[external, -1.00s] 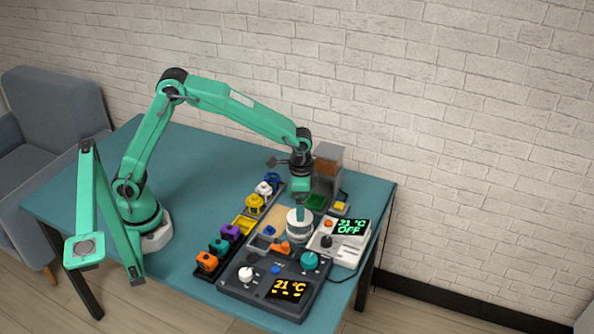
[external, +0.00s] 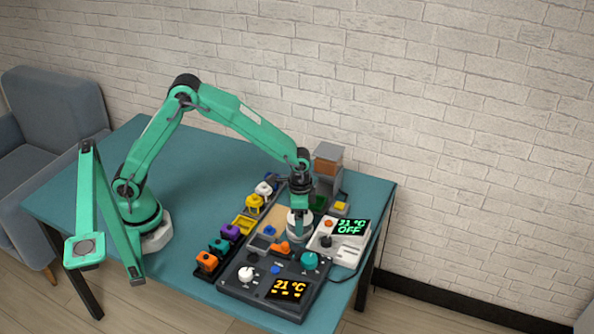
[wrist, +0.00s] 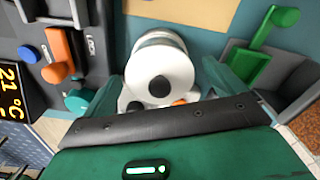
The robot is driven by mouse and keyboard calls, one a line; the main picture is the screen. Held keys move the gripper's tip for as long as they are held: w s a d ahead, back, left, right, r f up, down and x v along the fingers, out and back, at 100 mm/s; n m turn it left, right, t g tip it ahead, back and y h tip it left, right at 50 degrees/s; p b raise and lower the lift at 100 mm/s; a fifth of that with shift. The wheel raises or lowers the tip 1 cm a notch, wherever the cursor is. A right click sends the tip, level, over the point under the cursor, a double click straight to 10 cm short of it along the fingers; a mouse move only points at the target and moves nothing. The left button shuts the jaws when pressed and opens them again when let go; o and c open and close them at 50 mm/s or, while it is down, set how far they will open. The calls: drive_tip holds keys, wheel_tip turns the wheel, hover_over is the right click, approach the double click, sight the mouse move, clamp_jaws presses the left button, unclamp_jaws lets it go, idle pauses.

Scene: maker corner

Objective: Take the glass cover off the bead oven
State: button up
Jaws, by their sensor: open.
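A round white cylinder (external: 298,228) stands beside the white control box (external: 340,241), which reads 21 °C OFF; I take these to be the bead oven. In the wrist view its pale round top (wrist: 158,60) carries a dark round knob (wrist: 159,87). I cannot clearly tell the glass cover from the body below. My gripper (external: 300,207) points down right over the cylinder. It is open, with green fingers on the left and right of the top in the wrist view (wrist: 160,88). Whether they touch it is not clear.
A dark grey console (external: 262,283) with knobs and a 21 °C display stands in front. A rack of coloured pieces (external: 228,232) runs along the left. A grey and brown block (external: 328,160) stands behind. The teal table (external: 195,180) is clear further left.

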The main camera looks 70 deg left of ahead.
drive_tip(key=shift+f, duration=0.7)
drive_tip(key=c, duration=1)
drive_tip(key=shift+r, duration=0.1)
drive_tip(key=shift+c, duration=0.3)
drive_tip(key=shift+r, duration=0.75)
wheel_tip(320, 180, up, 2)
drive_tip(key=shift+r, duration=0.1)
drive_tip(key=s+d+r, duration=0.7)
drive_tip(key=s, duration=0.2)
drive_tip(key=shift+d, duration=0.25)
